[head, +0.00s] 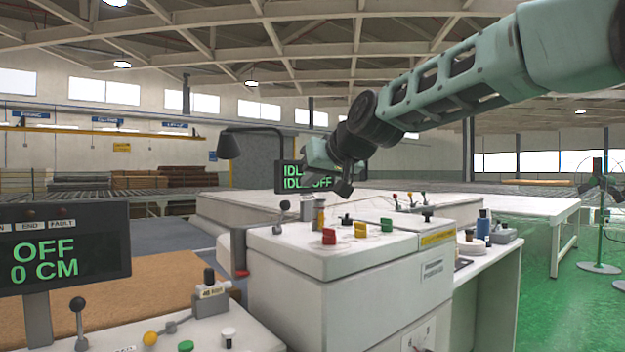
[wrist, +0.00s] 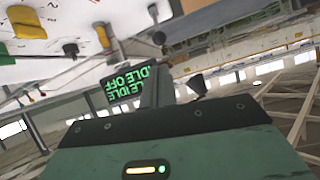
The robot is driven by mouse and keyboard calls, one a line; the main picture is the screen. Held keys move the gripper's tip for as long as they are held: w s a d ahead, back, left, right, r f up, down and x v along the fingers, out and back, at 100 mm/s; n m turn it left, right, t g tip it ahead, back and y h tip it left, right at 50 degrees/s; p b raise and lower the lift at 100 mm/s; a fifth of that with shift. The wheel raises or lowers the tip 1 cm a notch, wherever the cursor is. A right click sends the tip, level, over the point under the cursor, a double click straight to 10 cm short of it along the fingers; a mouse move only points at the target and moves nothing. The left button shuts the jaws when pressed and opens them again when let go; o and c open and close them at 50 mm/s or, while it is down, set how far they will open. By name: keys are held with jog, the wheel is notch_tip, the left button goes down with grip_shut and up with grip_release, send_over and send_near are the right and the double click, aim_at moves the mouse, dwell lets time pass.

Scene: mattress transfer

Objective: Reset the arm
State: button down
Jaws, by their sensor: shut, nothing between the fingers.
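My teal arm reaches in from the upper right of the head view. My gripper (head: 342,188) is at its end, in the air above the white control cabinet (head: 300,258) and in front of a dark display (head: 292,177) with green "IDLE" and "OFF" text. The gripper is shut with nothing in it. In the wrist view the picture is upside down, and the shut gripper (wrist: 158,75) stands up from its teal housing beside the same display (wrist: 122,88). The arm partly covers the display in the head view.
The cabinet top carries a red knob (head: 329,236), a yellow knob (head: 360,229), a green knob (head: 386,224) and a lever (head: 283,212). A second display (head: 62,255) reads "OFF 0 CM" at left.

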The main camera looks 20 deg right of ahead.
dwell(0.3)
jog(key=s+a+f+n+g+p, duration=0.2)
jog(key=s+a+f+g+p, duration=0.2)
jog(key=s+a+f, duration=0.45)
jog(key=s+a+f+n+g+p, duration=0.2)
jog(key=s+a+f+g+p, duration=0.3)
jog(key=s, duration=0.6)
jog(key=s+d+f+n+g+h+p, duration=0.1)
jog(key=s+f, duration=0.3)
jog(key=s, duration=0.6)
jog(key=s+d+f+n+g+h+p, duration=0.1)
jog(key=s+f, duration=0.4)
jog(key=s, duration=0.5)
jog(key=shift+d+g, duration=0.6)
jog(key=shift+d, duration=0.6)
